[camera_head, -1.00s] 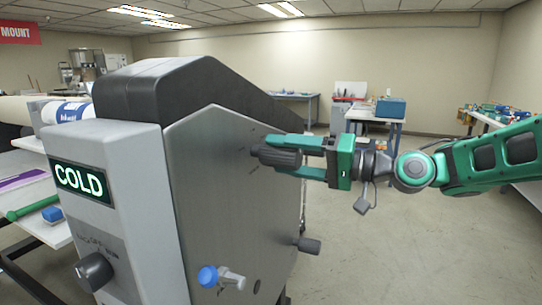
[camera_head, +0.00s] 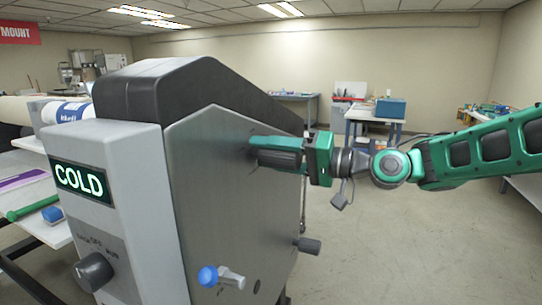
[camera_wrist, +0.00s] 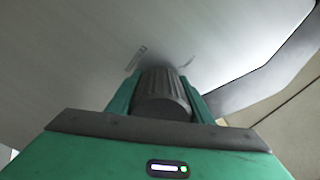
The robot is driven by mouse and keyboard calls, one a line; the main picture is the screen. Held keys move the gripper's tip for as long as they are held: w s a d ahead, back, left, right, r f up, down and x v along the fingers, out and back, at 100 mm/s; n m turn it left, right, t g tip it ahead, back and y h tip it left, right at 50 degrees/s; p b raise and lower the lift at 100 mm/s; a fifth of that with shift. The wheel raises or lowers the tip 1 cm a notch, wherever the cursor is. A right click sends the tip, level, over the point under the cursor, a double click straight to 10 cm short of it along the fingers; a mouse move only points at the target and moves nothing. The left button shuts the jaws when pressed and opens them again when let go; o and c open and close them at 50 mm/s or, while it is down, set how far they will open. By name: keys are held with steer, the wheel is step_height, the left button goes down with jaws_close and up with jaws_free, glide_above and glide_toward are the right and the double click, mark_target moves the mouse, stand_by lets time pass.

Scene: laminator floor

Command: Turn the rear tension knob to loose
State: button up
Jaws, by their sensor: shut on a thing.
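The rear tension knob, a dark ribbed cylinder, sticks out of the laminator's grey side panel (camera_head: 215,190). In the wrist view the knob (camera_wrist: 161,92) sits between the two green fingers of my gripper (camera_wrist: 160,95), with a finger along each side. The gripper is shut on the knob. Faint markings show on the panel beside the knob in the wrist view, too small to read.
A dark lower knob (camera_head: 308,246) and a blue-capped crank (camera_head: 220,277) stick out below on the panel. The front has a lit COLD display (camera_head: 82,182) and a selector dial (camera_head: 93,272). Open floor (camera_head: 400,240) lies to the right.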

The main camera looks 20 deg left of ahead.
steer(key=shift+f+n, duration=0.15)
steer(key=shift+n, duration=0.15)
steer(key=n, duration=0.6)
steer(key=shift+w+f, duration=0.15)
steer(key=n, duration=0.3)
steer(key=shift+d+n, duration=0.1)
steer(key=shift+n, duration=1.9)
steer(key=shift+w, duration=0.1)
steer(key=o, duration=1)
steer(key=shift+o, duration=0.2)
steer(key=shift+n, duration=0.3)
